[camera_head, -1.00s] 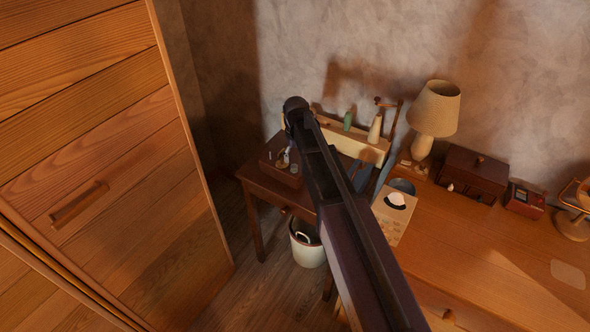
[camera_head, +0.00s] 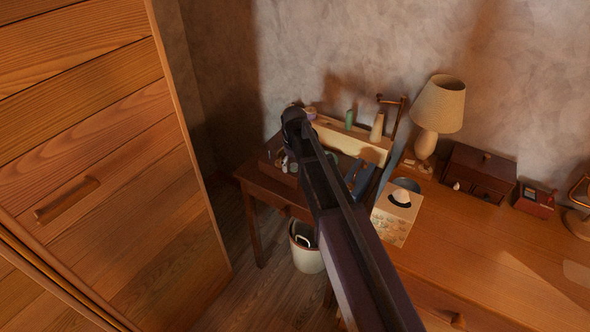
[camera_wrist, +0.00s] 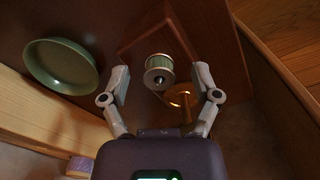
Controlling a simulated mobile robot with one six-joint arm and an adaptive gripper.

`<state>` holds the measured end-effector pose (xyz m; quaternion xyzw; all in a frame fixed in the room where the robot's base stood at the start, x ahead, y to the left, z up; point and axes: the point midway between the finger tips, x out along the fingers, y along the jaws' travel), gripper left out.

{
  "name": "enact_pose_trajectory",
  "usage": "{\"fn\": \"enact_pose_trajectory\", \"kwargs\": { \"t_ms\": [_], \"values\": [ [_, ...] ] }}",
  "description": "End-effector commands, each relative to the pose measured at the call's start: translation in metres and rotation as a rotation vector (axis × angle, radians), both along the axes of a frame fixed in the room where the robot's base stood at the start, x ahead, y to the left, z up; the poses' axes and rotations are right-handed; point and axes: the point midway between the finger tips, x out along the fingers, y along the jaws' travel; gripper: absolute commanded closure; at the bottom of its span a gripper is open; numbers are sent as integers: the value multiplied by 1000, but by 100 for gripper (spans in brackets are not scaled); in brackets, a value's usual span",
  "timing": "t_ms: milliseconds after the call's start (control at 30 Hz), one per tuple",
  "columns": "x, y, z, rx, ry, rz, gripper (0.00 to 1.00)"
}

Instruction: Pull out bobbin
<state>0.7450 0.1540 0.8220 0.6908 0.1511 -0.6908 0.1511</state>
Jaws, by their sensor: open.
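In the wrist view the bobbin (camera_wrist: 158,68), a small spool with pale flanges and grey-green thread, shows at a wooden box (camera_wrist: 152,32) on the dark table. My gripper (camera_wrist: 162,74) is open, one finger left and one right of the bobbin in the picture, with visible gaps on both sides. I cannot tell how far the fingertips are above it. A brass-coloured piece (camera_wrist: 182,97) lies just below and right of the bobbin.
A green dish (camera_wrist: 60,66) sits left of the gripper, beside a pale wooden board (camera_wrist: 40,105) and a purple roll (camera_wrist: 80,166). In the head view, bottles (camera_head: 377,127) stand behind; a lamp (camera_head: 437,108) stands right. A pale bin (camera_head: 307,250) is on the floor.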

Motion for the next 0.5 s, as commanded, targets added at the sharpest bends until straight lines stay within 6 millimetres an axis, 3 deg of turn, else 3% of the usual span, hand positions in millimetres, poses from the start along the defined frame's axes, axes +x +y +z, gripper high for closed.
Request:
{"fn": "enact_pose_trajectory", "kwargs": {
  "t_ms": [400, 500],
  "values": [
    [0, 0, 0, 0, 0, 0, 20],
    [0, 0, 0, 0, 0, 0, 45]
  ]
}}
